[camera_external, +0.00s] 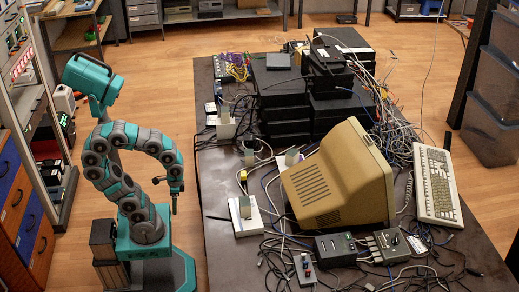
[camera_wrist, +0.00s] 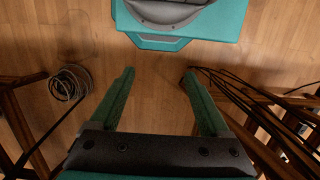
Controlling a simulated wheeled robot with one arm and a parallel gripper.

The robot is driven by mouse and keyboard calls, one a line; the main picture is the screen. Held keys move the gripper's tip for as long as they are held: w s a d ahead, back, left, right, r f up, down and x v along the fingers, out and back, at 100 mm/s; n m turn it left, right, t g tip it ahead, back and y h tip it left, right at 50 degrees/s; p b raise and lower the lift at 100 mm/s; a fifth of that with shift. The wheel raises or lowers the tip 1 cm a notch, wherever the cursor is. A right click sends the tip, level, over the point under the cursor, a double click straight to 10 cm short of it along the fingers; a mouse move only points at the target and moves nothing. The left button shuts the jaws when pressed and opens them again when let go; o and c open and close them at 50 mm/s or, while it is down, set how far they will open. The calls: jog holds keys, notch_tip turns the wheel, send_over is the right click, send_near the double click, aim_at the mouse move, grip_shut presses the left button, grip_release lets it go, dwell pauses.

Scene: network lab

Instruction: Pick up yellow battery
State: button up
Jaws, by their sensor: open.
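My gripper (camera_external: 175,198) hangs fingers-down over the floor, just left of the table (camera_external: 222,268) edge. In the wrist view, its two teal fingers (camera_wrist: 159,76) are spread apart with only bare floor between them. A tiny yellow item (camera_external: 243,175) shows on the table's left side, right of my gripper and apart from it. It is too small to tell whether it is the yellow battery. No battery shows in the wrist view.
A beige monitor (camera_external: 318,190), a keyboard (camera_external: 437,184), stacked black boxes (camera_external: 284,90) and tangled cables crowd the table. Small upright parts on white bases (camera_external: 247,224) line its left side. Open floor lies beyond the table.

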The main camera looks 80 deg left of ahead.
jog(key=w+a+r+m+t+b, duration=0.1)
jog(key=w+a+r+t, duration=0.1)
jog(key=w+r+t, duration=0.3)
jog(key=w+a+r+b, duration=0.1)
jog(key=w+a+r, duration=0.15)
jog(key=r, duration=0.45)
jog(key=t+b, duration=0.7)
jog(key=b, duration=0.1)
send_near(251, 183)
jog(key=shift+m, duration=0.3)
jog(key=s+a, duration=0.1)
jog(key=s+a+f, duration=0.1)
jog(key=a, duration=0.1)
jog(key=s+a+f, duration=0.1)
jog(key=s, duration=0.1)
jog(key=shift+s+a+f, duration=0.1)
jog(key=shift+a+f, duration=0.1)
jog(key=w+d+r+t+b, duration=0.1)
jog(key=w+d+r+t+h+b, duration=0.1)
jog(key=w, duration=0.1)
jog(key=w+d+t+b, duration=0.1)
jog(key=shift+w+d+r, duration=0.2)
jog(key=shift+w+r, duration=0.2)
jog(key=shift+w+d, duration=0.1)
jog(key=shift+w, duration=0.4)
jog(key=shift+x, duration=3.4)
grip_shut()
